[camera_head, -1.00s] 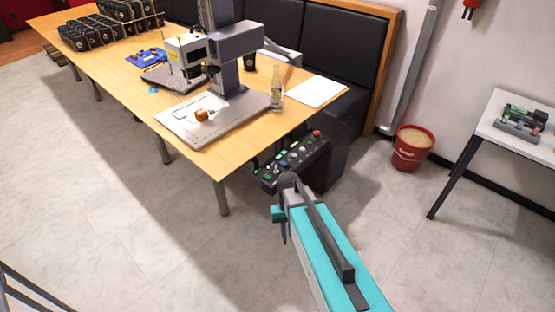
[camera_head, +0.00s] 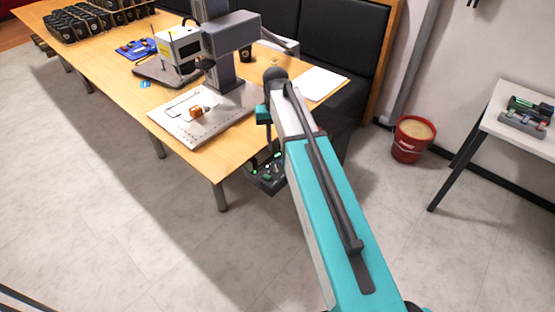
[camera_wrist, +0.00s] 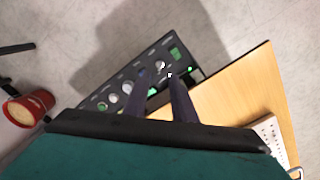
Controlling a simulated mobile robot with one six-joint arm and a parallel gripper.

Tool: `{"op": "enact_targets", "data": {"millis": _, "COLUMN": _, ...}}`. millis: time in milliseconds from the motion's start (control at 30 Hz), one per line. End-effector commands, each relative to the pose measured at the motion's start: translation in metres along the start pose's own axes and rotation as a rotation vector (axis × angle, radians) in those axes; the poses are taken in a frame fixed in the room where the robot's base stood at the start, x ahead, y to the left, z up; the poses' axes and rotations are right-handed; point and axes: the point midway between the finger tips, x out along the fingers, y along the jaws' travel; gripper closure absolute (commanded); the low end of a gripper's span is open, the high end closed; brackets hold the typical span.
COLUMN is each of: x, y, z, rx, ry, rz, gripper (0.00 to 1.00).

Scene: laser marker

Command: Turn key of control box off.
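The dark control box (camera_head: 264,182) is at the table's near corner in the head view, mostly hidden behind my arm, with several green lights showing. In the wrist view the control box (camera_wrist: 104,92) runs diagonally, with round knobs, green buttons and a lit green spot on its face. A small silver control (camera_wrist: 161,66), possibly the key, is just beyond my fingertips; it is too small to tell. My gripper (camera_wrist: 158,80) is over the box with its two dark fingers apart and nothing seen between them. I cannot tell whether they touch the panel.
The wooden table (camera_head: 110,80) carries the laser marker (camera_head: 225,45) on its grey base plate, and a white sheet (camera_head: 322,83). A red bucket (camera_head: 410,140) stands on the floor at right, near a white side table (camera_head: 500,122). The floor at left is clear.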

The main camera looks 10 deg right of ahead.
Motion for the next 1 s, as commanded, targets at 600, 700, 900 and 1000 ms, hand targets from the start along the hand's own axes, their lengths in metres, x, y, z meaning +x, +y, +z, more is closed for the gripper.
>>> {"op": "enact_targets", "data": {"millis": 600, "x": -0.016, "y": 0.009, "z": -0.007, "rx": 0.018, "ry": 0.012, "rz": -0.002, "gripper": 0.76}}
{"op": "enact_targets", "data": {"millis": 700, "x": -0.012, "y": 0.010, "z": -0.007, "rx": 0.019, "ry": 0.012, "rz": -0.002, "gripper": 0.76}}
{"op": "enact_targets", "data": {"millis": 900, "x": 0.002, "y": 0.010, "z": -0.007, "rx": 0.020, "ry": 0.010, "rz": -0.002, "gripper": 0.76}}
{"op": "enact_targets", "data": {"millis": 1000, "x": 0.012, "y": 0.011, "z": -0.007, "rx": 0.020, "ry": 0.010, "rz": -0.002, "gripper": 0.76}}
